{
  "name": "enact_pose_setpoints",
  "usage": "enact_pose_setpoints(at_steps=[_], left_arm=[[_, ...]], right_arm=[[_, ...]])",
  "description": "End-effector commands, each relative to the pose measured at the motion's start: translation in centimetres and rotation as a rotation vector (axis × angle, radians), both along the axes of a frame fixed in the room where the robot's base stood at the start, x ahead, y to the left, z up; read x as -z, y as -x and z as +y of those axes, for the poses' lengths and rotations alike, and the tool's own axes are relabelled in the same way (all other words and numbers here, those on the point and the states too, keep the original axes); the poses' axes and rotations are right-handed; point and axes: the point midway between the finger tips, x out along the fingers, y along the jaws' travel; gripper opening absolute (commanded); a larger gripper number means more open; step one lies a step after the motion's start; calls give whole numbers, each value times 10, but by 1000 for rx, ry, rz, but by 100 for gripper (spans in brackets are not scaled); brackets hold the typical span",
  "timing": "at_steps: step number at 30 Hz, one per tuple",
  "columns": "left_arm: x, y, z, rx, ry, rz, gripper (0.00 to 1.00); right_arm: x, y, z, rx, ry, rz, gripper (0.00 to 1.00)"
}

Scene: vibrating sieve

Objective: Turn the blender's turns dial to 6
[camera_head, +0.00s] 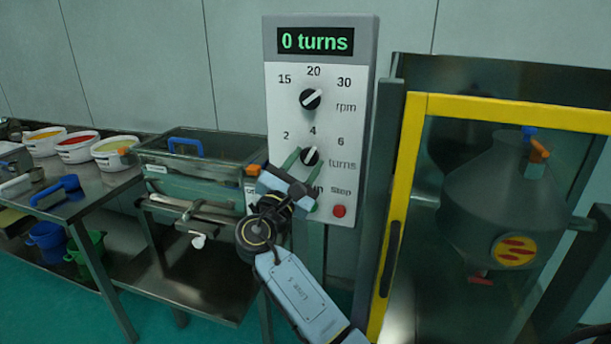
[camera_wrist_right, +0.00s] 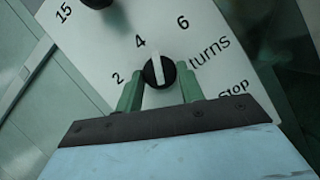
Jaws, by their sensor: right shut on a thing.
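The turns dial (camera_head: 310,156) is a round black knob with a white pointer line, low on the white control panel (camera_head: 352,100). Marks 2, 4 and 6 surround it. In the right wrist view the dial (camera_wrist_right: 159,72) has its pointer between 4 and 6. The display (camera_head: 315,41) reads "0 turns". My right gripper (camera_head: 306,166) is shut on the turns dial, one green finger on each side; its fingers also show in the right wrist view (camera_wrist_right: 160,88). The gripper partly hides the lower buttons. My left gripper is not in view.
The rpm dial (camera_head: 310,98) sits just above. A red stop button (camera_head: 338,211) is close below right. The blender's grey vessel (camera_head: 500,200) stands behind a yellow-framed guard (camera_head: 404,190) at right. A sieve machine (camera_head: 195,165) and tubs (camera_head: 77,145) are at left.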

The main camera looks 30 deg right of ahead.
Motion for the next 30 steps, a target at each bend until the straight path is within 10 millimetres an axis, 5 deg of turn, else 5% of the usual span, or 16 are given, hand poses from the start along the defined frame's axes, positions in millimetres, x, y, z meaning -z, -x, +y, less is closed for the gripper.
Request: enact_pose_setpoints(at_steps=[6,30], left_arm=[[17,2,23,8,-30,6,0],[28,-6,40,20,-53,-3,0]], right_arm=[[2,-1,2,0,-120,-137,15],[-1,-2,3,0,-287,-330,15]])
